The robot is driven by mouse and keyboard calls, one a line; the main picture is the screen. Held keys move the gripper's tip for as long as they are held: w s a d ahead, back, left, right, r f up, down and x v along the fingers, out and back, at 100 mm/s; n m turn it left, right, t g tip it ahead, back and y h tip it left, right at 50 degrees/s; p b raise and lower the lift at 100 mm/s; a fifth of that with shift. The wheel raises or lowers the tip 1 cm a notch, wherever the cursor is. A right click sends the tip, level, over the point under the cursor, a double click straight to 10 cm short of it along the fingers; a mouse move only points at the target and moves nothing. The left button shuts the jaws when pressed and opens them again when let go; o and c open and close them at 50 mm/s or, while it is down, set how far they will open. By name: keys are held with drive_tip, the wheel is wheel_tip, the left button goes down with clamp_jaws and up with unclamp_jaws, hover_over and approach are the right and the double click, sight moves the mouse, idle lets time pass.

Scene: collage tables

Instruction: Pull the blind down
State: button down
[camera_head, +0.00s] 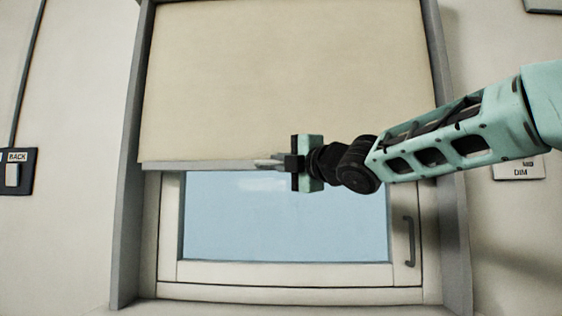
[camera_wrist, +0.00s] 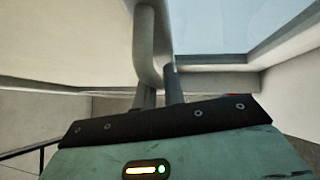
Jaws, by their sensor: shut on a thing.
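The beige blind (camera_head: 290,70) hangs over the upper part of the window, with the blue pane (camera_head: 285,220) bare below it. Its grey bottom bar (camera_head: 205,165) runs level across the window. My gripper hides the bar's right part in the head view. The exact contact is partly hidden.
A grey frame (camera_head: 127,230) borders the window at both sides. A dark handle (camera_head: 408,242) is on the sash at lower right. A switch marked BACK (camera_head: 13,175) is on the left wall and a plate marked DIM (camera_head: 520,170) on the right wall. The space below the bar is clear.

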wheel_tip(320, 180, down, 26)
drive_tip(key=b, duration=2.1)
drive_tip(key=shift+r+b, duration=0.25)
drive_tip(key=shift+b, duration=0.1)
drive_tip(key=shift+f, duration=0.15)
drive_tip(key=c, duration=1.5)
unclamp_jaws()
drive_tip(key=shift+s+d, duration=0.1)
drive_tip(key=shift+s+d, duration=0.2)
drive_tip(key=p+v, duration=0.1)
drive_tip(key=v, duration=0.7)
drive_tip(key=p+v, duration=0.1)
drive_tip(key=v, duration=0.7)
drive_tip(key=shift+s+d+p, duration=0.15)
drive_tip(key=shift+d+p, duration=0.15)
drive_tip(key=shift+p, duration=0.1)
